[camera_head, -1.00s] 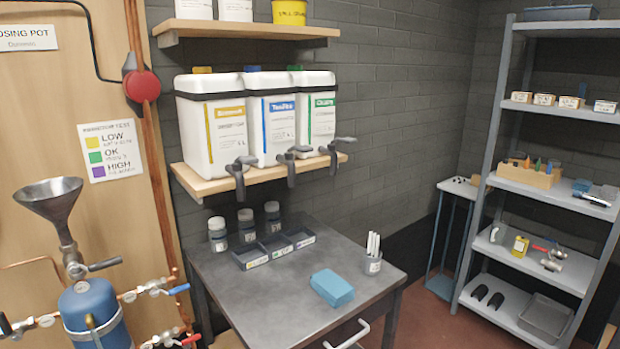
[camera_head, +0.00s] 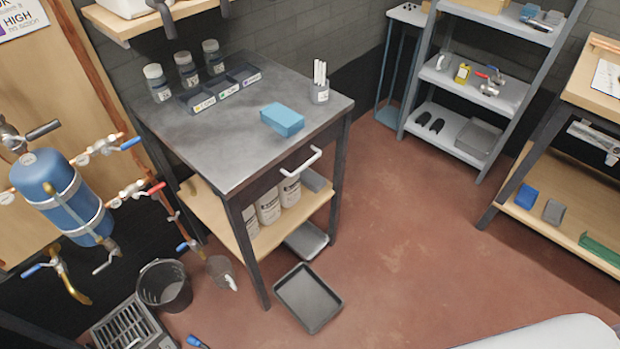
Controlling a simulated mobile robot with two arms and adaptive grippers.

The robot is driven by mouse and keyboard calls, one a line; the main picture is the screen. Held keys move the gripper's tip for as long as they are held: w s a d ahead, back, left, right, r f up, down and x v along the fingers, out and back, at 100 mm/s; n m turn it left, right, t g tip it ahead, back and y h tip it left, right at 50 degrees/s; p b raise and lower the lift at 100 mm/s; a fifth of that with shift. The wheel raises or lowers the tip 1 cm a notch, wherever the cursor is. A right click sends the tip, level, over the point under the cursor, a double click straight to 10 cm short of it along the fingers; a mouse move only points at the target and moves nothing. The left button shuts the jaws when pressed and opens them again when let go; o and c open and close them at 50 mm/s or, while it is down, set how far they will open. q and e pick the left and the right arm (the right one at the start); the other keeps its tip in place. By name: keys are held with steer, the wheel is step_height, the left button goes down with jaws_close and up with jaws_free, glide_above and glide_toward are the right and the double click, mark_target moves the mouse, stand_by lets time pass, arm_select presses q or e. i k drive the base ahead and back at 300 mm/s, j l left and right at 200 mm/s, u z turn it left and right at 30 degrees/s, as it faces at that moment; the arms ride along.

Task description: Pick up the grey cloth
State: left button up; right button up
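I cannot clearly single out the grey cloth. A small grey block-like thing (camera_head: 554,212) lies on the lower shelf of the bench at the right, beside a blue one. Another grey, folded-looking thing (camera_head: 315,180) lies on the lower shelf of the metal-topped table, partly hidden under the tabletop. Either could be cloth; they are too small to tell. Neither of my grippers is in view.
The metal-topped table (camera_head: 215,135) carries a blue block (camera_head: 282,119), jars and a pen cup (camera_head: 320,88). A dark tray (camera_head: 308,297) and a bucket (camera_head: 164,285) stand on the floor. The red floor (camera_head: 400,240) between table and bench is clear.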

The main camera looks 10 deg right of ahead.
mark_target(315, 182)
steer(key=k+j+u, duration=0.2)
steer(key=k, duration=0.45)
steer(key=k+u, duration=0.15)
steer(key=k, duration=0.45)
steer(key=i+l+u, duration=0.1)
steer(key=u, duration=2.3)
steer(key=k+l, duration=0.15)
steer(key=l, duration=0.25)
steer(key=k+l, duration=0.1)
steer(key=l, duration=0.3)
steer(key=k+l+u, duration=0.1)
steer(key=l, duration=0.3)
steer(key=k+l, duration=0.15)
steer(key=l, duration=0.25)
steer(key=k+l, duration=0.15)
steer(key=l, duration=0.25)
steer(key=k+l, duration=0.15)
steer(key=l, duration=0.25)
steer(key=k+l+u, duration=0.1)
steer(key=l, duration=0.25)
steer(key=k+l, duration=0.2)
steer(key=l, duration=0.2)
